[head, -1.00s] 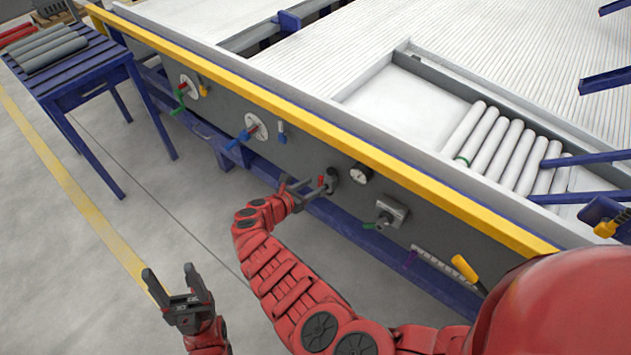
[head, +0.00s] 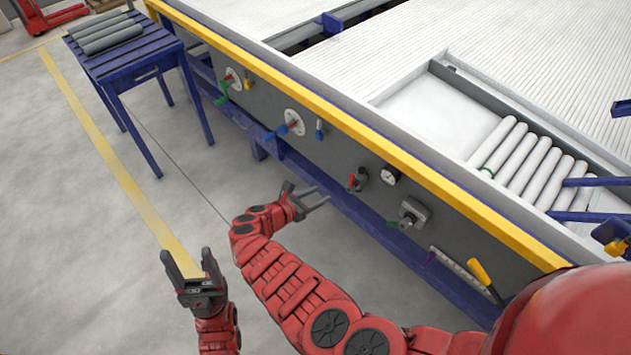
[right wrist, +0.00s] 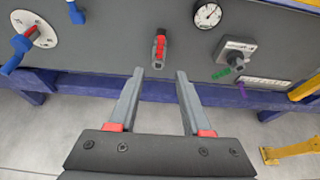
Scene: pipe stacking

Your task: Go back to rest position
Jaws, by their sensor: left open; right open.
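My right gripper (head: 305,194) is open and empty in front of the machine's grey side panel (head: 340,165). Its two fingers also show in the right wrist view (right wrist: 155,102), with nothing between them. A small red-handled valve (right wrist: 159,48) on the panel lies beyond the fingertips and apart from them; it also shows in the head view (head: 356,181). My left gripper (head: 186,264) is open and empty at the lower left, fingers pointing up, above the floor.
Several white pipes (head: 513,150) lie in the machine's recessed tray. Grey pipes (head: 106,33) lie on a blue table (head: 140,62) at the upper left. A gauge (head: 390,176), a grey knob box (head: 413,213) and a blue lever (head: 283,130) are on the panel. Open floor (head: 70,230) is at the left.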

